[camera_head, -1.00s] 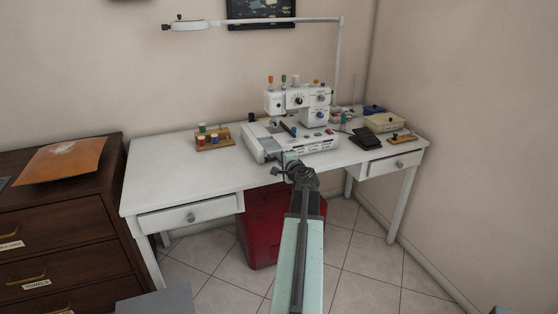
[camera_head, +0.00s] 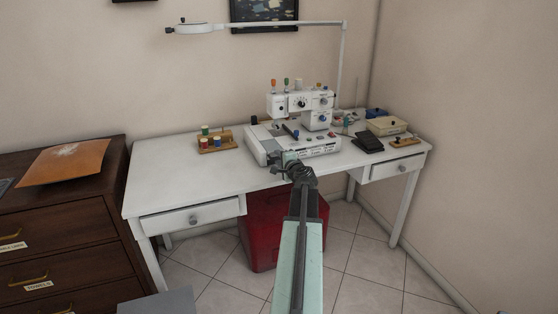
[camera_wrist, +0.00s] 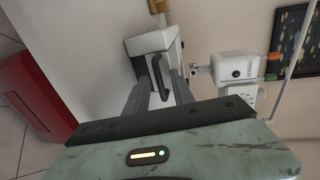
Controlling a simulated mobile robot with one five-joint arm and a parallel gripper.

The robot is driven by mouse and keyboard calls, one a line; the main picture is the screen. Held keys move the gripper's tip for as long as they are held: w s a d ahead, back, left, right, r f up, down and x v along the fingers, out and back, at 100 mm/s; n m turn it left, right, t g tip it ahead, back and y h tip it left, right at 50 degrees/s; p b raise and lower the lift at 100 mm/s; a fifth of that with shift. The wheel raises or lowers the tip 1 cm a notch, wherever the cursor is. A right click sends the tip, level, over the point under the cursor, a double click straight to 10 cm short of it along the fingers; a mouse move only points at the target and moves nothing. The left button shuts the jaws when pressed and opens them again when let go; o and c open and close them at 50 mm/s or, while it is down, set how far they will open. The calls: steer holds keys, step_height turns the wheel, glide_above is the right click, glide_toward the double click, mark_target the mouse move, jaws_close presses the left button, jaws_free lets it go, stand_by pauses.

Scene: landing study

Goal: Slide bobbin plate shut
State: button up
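The white sewing machine (camera_head: 318,120) stands on the desk, with its bed (camera_head: 262,145) reaching to the left and front. It also shows turned sideways in the wrist view (camera_wrist: 233,68). The bobbin plate cannot be made out clearly; small dark and blue parts lie on the bed. My gripper (camera_head: 289,158) is at the front edge of the bed in the head view. In the wrist view my gripper (camera_wrist: 160,80) has its two grey fingers apart, pointing at the white bed end (camera_wrist: 152,42). A dark bar shows between the fingers; contact cannot be told.
The white desk (camera_head: 180,173) has free room at its left. A spool rack (camera_head: 217,146) stands left of the machine. A dark pad (camera_head: 367,143) and a cream box (camera_head: 386,126) lie to the right. A red cabinet (camera_head: 272,228) stands underneath.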

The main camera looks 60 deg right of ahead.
steer(key=p+v, duration=0.1)
steer(key=v, duration=0.6)
steer(key=shift+s+a+p, duration=0.25)
steer(key=shift+s+p, duration=0.05)
steer(key=shift+s, duration=0.05)
